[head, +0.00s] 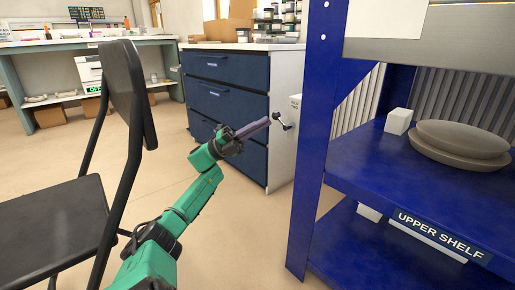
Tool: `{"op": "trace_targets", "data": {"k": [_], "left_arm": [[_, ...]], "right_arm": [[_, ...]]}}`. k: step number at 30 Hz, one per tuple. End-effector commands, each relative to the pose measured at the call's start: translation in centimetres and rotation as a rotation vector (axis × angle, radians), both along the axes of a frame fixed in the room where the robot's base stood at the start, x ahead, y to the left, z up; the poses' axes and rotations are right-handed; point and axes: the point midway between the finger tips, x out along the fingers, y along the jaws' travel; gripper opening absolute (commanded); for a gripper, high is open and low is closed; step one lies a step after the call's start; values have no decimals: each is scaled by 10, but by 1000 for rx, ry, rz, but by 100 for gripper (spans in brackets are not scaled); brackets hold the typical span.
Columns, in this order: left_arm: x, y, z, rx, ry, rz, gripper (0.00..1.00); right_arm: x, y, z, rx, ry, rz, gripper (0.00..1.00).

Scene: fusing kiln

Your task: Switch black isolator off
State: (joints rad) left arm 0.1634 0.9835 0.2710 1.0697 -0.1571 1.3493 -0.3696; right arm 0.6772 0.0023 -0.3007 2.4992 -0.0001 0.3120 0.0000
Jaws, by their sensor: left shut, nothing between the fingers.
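The black isolator (283,121) shows as a small black handle at the end of the white side of the blue drawer cabinet, just left of the blue shelf upright. Its handle slants down to the right; its on or off marking is too small to read. My left gripper (267,121) is on the green arm that comes up from the bottom. Its dark fingers are shut and empty, and their tips point right, close to the isolator's left side. I cannot tell whether they touch it. My right gripper is not in view.
A black folding chair (47,225) stands at the left beside my arm. The blue shelf rack (308,150) stands close on the right, with stacked round grey slabs (460,140) and a white block (398,121). The blue drawer cabinet (225,99) is behind my gripper.

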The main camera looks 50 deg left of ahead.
Motion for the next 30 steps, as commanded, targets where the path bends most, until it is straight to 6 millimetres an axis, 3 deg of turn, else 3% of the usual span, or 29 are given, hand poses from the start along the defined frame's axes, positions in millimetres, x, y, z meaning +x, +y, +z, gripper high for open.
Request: {"op": "trace_targets", "data": {"k": [11, 17, 30], "left_arm": [[-48, 50, -43, -1, 3, 5, 0], [-73, 75, -75, 1, -2, 2, 0], [-84, 84, -75, 1, 1, 0, 0]], "right_arm": [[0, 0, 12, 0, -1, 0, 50], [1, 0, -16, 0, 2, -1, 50], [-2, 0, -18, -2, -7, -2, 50]]}}
